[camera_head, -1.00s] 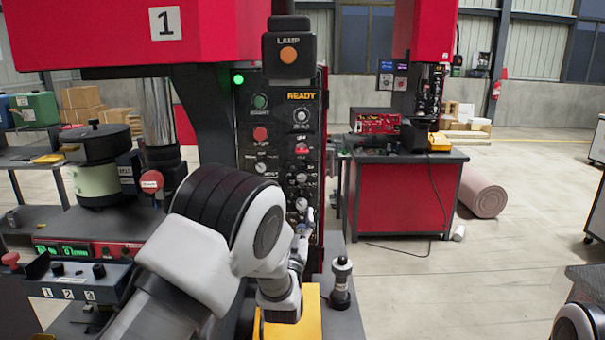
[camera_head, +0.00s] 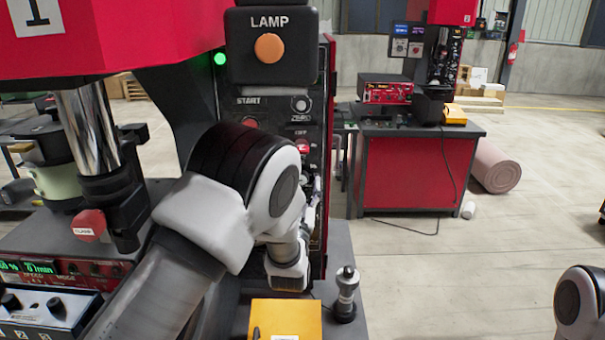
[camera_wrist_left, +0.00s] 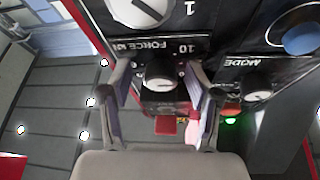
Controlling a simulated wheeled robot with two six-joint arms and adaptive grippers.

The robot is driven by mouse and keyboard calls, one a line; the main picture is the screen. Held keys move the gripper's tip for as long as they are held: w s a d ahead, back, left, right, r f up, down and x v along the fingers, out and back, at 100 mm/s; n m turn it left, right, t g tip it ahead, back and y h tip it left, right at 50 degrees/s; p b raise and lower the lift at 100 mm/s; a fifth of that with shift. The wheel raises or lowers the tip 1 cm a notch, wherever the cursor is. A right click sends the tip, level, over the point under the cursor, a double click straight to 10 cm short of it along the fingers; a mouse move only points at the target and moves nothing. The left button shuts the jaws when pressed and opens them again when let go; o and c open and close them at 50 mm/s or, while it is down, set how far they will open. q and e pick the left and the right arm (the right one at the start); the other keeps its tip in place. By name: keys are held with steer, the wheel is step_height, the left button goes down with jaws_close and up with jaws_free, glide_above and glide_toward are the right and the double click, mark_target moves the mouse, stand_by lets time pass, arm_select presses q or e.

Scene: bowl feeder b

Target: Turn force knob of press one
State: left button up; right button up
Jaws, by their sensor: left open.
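Press one has a red head (camera_head: 120,40) with a partly visible number 1 label and a black control panel (camera_head: 318,110). In the left wrist view, turned upside down, a small round knob (camera_wrist_left: 160,75) with a pale face sits beside the printed word FORCE. My left gripper (camera_wrist_left: 158,88) is open, with one finger on each side of this knob. I cannot tell whether the fingers touch it. In the head view my left arm covers the lower panel, and the left gripper (camera_head: 308,195) is mostly hidden. My right gripper is out of view.
A LAMP box (camera_head: 270,45) juts out above the panel. A MODE knob (camera_wrist_left: 257,90) and a blue button (camera_wrist_left: 302,38) lie close to the gripper. A yellow box (camera_head: 286,319) and a dark post (camera_head: 346,295) stand below.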

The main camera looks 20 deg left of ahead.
arm_select(q)
steer(key=shift+s+d+r, duration=0.15)
steer(key=shift+s+r, duration=0.1)
steer(key=shift+s, duration=0.15)
steer(key=shift+s+r, duration=0.15)
steer(key=shift+s, duration=0.15)
steer(key=shift+c, duration=0.7)
steer(key=shift+w, duration=0.15)
jaws_close()
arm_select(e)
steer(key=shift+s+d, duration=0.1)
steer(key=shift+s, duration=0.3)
arm_select(q)
steer(key=shift+f+m, duration=0.2)
steer(key=shift+m, duration=0.1)
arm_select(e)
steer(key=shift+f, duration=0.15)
